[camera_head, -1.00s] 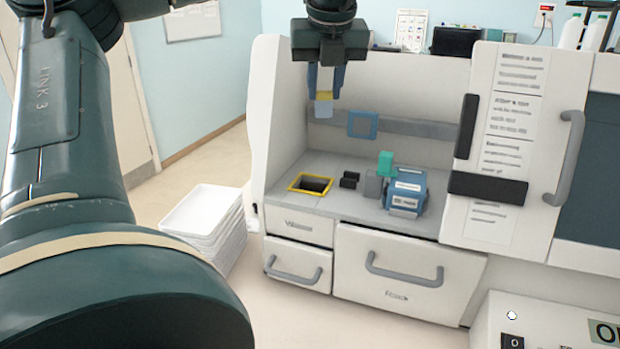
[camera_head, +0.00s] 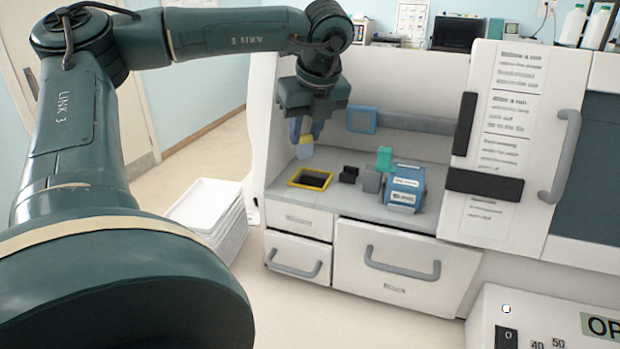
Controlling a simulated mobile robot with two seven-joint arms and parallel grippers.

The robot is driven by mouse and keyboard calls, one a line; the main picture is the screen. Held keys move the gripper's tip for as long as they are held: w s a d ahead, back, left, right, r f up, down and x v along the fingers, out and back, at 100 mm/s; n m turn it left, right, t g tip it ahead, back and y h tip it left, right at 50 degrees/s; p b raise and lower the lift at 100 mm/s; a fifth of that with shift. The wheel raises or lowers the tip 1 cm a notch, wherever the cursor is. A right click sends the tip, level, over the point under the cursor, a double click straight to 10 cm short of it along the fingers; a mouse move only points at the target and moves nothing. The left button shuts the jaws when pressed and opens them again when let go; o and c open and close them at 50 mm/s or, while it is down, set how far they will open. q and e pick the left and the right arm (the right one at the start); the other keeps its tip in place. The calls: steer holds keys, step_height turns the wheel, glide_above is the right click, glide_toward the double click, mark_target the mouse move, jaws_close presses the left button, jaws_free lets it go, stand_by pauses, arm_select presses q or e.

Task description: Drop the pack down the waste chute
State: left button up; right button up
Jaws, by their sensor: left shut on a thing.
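My left gripper (camera_head: 307,134) points down, shut on a small pack (camera_head: 303,148) with a yellowish upper part and a pale blue-grey lower part. The fingers hide part of the pack. The waste chute (camera_head: 311,179) is a dark square opening with a yellow rim in the counter at the machine's left. In the picture the pack is just above the chute's far rim and appears apart from it. How far it is above the counter is hard to tell. My right gripper is not in view.
A small black block (camera_head: 349,175) and a blue device (camera_head: 406,187) with a green top part stand right of the chute. The machine's white side wall (camera_head: 262,125) rises left. Stacked white trays (camera_head: 212,213) stand on the floor.

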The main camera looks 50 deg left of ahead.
arm_select(q)
steer(key=shift+f, duration=0.1)
steer(key=o, duration=1.1)
steer(key=shift+c, duration=0.2)
steer(key=b+v, duration=0.2)
steer(key=v, duration=1.1)
steer(key=shift+s+d, duration=0.1)
